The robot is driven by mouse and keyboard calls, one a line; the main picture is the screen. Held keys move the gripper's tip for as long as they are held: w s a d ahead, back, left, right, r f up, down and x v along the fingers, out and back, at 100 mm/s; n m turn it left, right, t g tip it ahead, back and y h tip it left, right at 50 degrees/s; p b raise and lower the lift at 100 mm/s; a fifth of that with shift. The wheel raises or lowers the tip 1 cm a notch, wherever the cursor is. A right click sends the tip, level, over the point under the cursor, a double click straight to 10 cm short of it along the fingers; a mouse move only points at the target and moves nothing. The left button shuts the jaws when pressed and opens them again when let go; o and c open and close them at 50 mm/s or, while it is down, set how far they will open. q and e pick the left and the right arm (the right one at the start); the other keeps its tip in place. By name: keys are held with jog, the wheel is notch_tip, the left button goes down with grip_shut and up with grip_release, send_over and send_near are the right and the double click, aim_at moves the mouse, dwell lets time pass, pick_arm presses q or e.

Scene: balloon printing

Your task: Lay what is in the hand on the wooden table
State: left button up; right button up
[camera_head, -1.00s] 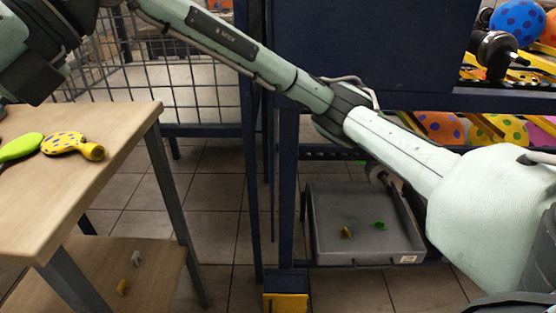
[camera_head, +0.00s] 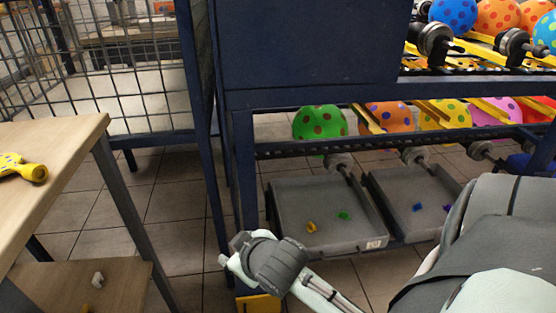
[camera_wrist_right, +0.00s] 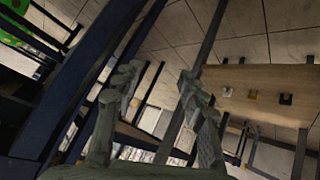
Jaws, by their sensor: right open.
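The wooden table (camera_head: 60,145) stands at the left edge of the head view, cut off by the frame. A yellow deflated balloon with purple spots (camera_head: 24,168) lies on its top, partly out of view. My right gripper (camera_wrist_right: 153,85) is open in the right wrist view, with nothing between its fingers. In the head view part of my right arm (camera_head: 278,265) shows low in the middle, in front of the rack; its fingers cannot be made out there. My left gripper is not in view.
The table's lower shelf (camera_head: 75,285) holds small clips. A blue rack (camera_head: 310,50) carries spotted balloons, including a green one (camera_head: 320,122). Below are two grey trays (camera_head: 325,245) (camera_head: 385,200) with small coloured pieces. A wire cage (camera_head: 100,75) stands behind. Tiled floor is open between table and rack.

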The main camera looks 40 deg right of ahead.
jog(key=s+d+f+g, duration=0.1)
jog(key=s+f+g, duration=0.3)
jog(key=s, duration=0.8)
notch_tip(320, 180, down, 3)
jog(key=shift+d+r+g, duration=0.2)
jog(key=shift+d+g, duration=0.15)
jog(key=shift+g, duration=0.05)
